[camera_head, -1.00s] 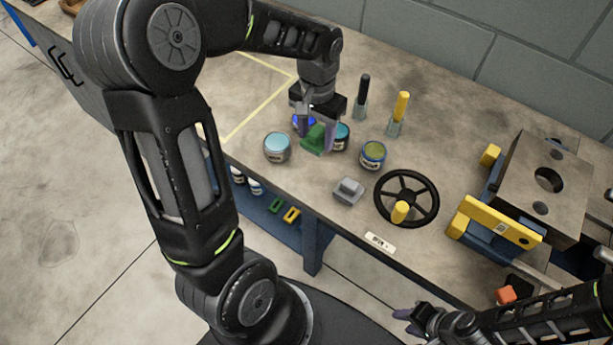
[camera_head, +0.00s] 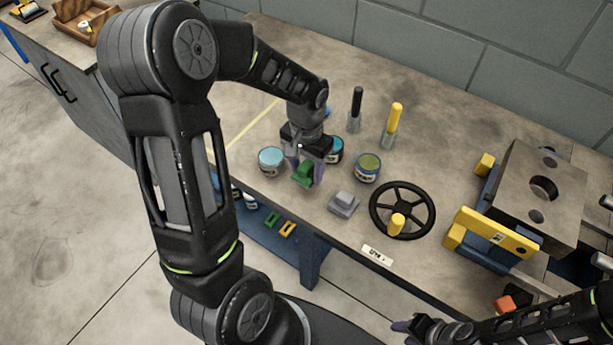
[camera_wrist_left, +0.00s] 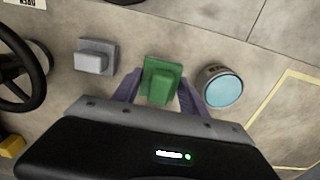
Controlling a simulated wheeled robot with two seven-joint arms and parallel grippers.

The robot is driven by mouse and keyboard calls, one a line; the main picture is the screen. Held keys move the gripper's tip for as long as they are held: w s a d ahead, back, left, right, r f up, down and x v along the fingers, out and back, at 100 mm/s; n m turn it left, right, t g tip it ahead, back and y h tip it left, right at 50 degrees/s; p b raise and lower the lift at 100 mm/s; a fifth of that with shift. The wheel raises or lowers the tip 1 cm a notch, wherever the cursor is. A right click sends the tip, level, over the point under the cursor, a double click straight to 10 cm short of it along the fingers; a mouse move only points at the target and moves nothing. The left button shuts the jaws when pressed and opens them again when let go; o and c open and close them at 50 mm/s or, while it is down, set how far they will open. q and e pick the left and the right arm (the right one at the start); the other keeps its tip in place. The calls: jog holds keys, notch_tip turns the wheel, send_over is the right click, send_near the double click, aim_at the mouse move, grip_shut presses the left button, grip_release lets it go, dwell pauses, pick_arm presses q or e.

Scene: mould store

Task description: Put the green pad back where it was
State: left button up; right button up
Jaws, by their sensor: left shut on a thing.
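The green pad (camera_head: 304,175) is between the fingers of my left gripper (camera_head: 303,172), which is shut on it, near the front edge of the bench. The left wrist view shows the pad (camera_wrist_left: 161,82) between the two purple fingers; whether it touches the bench is unclear. A grey block (camera_head: 343,204) of similar shape lies to its right in the head view. A pale-blue-lidded can (camera_head: 271,161) stands to its left. My right gripper (camera_head: 414,328) is at the bottom, off the bench; its jaw gap is not clear.
More cans, one blue-lidded (camera_head: 335,150) and one olive-lidded (camera_head: 367,167), stand behind. A black handwheel (camera_head: 402,210) and a heavy mould block (camera_head: 541,190) are to the right. Black-handled (camera_head: 356,106) and yellow-handled (camera_head: 394,122) tools stand upright. A yellow outline (camera_head: 246,133) marks the bench at left.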

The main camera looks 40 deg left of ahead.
aim_at(306, 177)
pick_arm(q)
jog(key=shift+f, duration=1.85)
jog(key=shift+f, duration=0.2)
jog(key=o, duration=1.3)
jog(key=shift+r, duration=0.2)
notch_tip(306, 177, up, 12)
jog(key=shift+r, duration=0.1)
jog(key=shift+s, duration=0.1)
